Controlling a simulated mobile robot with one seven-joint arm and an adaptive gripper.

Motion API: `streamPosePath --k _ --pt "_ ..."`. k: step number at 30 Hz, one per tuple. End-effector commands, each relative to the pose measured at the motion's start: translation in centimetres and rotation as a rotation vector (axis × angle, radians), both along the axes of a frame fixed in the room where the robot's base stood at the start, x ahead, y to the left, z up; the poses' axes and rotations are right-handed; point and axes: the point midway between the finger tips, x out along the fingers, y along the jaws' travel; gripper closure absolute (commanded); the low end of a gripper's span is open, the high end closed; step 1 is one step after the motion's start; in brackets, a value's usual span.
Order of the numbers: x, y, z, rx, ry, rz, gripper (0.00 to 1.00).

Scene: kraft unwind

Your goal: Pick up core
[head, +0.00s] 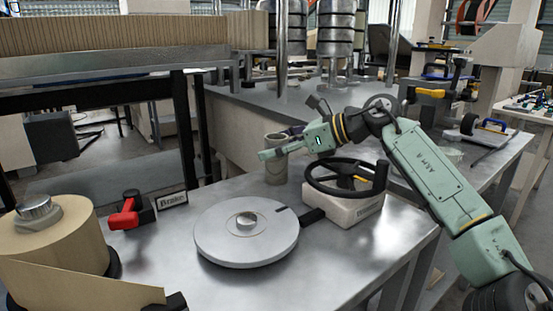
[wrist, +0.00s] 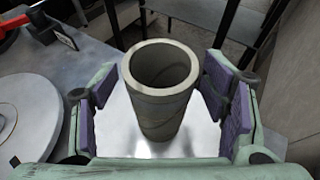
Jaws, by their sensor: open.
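The core (head: 276,160) is a grey-brown hollow tube standing upright on the metal table, behind the round plate in the head view. In the wrist view the core (wrist: 160,90) stands between my gripper's two purple-padded fingers, its open top facing the camera. My gripper (head: 268,153) reaches in from the right at the height of the core's upper part and partly covers it. In the wrist view my gripper (wrist: 160,112) is open, with a visible gap on each side of the core.
A round grey plate (head: 245,245) lies in front of the core. A black handwheel on a white base (head: 345,205) stands to its right, under my arm. A red-handled lever (head: 125,217) and a large brown roll (head: 55,245) are at the left.

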Motion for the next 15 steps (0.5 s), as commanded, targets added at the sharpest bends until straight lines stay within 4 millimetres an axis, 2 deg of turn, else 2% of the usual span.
streamPosePath --k 4,15 --pt "-0.01 0.0 0.02 0.0 0.0 0.0 0.33" --pt "-0.03 -0.02 0.04 0.0 -0.001 0.0 0.58"
